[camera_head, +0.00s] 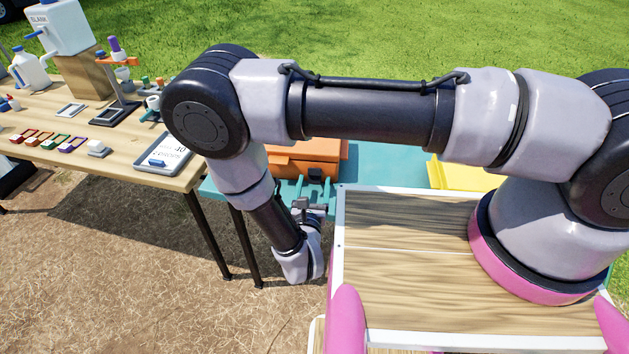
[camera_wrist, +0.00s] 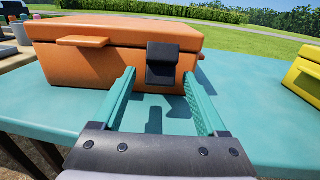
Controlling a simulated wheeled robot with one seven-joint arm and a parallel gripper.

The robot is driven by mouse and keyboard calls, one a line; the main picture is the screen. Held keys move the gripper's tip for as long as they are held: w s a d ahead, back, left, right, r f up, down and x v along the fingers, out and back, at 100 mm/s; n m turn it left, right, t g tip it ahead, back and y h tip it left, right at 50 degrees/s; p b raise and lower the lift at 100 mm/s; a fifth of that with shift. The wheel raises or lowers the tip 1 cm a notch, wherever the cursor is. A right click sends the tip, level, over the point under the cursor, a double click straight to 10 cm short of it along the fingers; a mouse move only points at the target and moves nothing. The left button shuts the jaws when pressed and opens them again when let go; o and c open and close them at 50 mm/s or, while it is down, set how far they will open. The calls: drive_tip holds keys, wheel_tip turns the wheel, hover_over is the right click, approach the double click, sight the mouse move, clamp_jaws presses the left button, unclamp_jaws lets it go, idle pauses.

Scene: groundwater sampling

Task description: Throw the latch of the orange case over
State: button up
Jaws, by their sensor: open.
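The orange case (camera_wrist: 90,62) stands shut on the teal table (camera_wrist: 262,105) in the wrist view. In the head view the case (camera_head: 305,152) is partly hidden behind my arm. Its dark latch (camera_wrist: 163,62) is on the front face, right of the middle, and hangs down over the seam between lid and body. An orange handle or tab (camera_wrist: 83,41) sticks out to the left of it. My gripper (camera_wrist: 160,88) is open, its two teal fingers pointing at the case front, one on each side of the latch and a little below it. Nothing is between the fingers. I cannot tell whether the fingertips touch the case.
A yellow case (camera_wrist: 304,75) stands at the right of the teal table, apart from the orange one. A wooden table (camera_head: 110,145) on the left holds bottles, a tray and small coloured items. The teal table between the two cases is clear.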

drive_tip(key=shift+w, duration=0.6)
clamp_jaws()
drive_tip(key=shift+s+f+t, duration=0.1)
drive_tip(key=shift+f+t, duration=0.4)
drive_tip(key=shift+t, duration=0.3)
drive_tip(key=shift+f+t, duration=0.25)
drive_tip(key=shift+t, duration=0.4)
drive_tip(key=shift+f+t, duration=0.2)
drive_tip(key=shift+t, duration=0.45)
unclamp_jaws()
